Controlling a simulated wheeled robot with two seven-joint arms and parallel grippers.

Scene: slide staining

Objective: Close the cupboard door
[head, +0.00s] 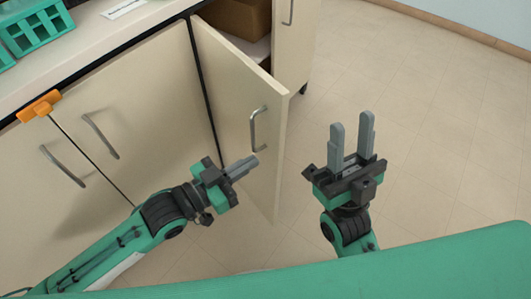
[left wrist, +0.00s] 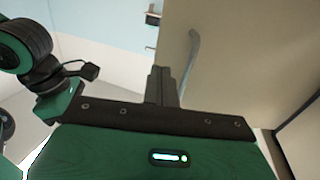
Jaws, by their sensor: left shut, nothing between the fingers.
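The cupboard door (head: 235,115) is cream, hinged on its left side, and stands partly open toward me. It carries a grey bar handle (head: 257,128) near its free edge. My left gripper (head: 250,163) is shut and empty, close to the outer face of the door, below and left of the handle; whether it touches cannot be told. In the left wrist view the shut fingers (left wrist: 160,84) point toward the door (left wrist: 250,50), with its handle (left wrist: 191,62) just beyond. My right gripper (head: 352,130) is open and empty, over the floor right of the door.
The cupboard's inside holds a brown box (head: 240,16) on a shelf. Closed doors (head: 110,130) with handles are on the left. A green rack (head: 40,25) and an orange clip (head: 40,106) are at the countertop (head: 110,35). The floor (head: 420,110) at right is clear.

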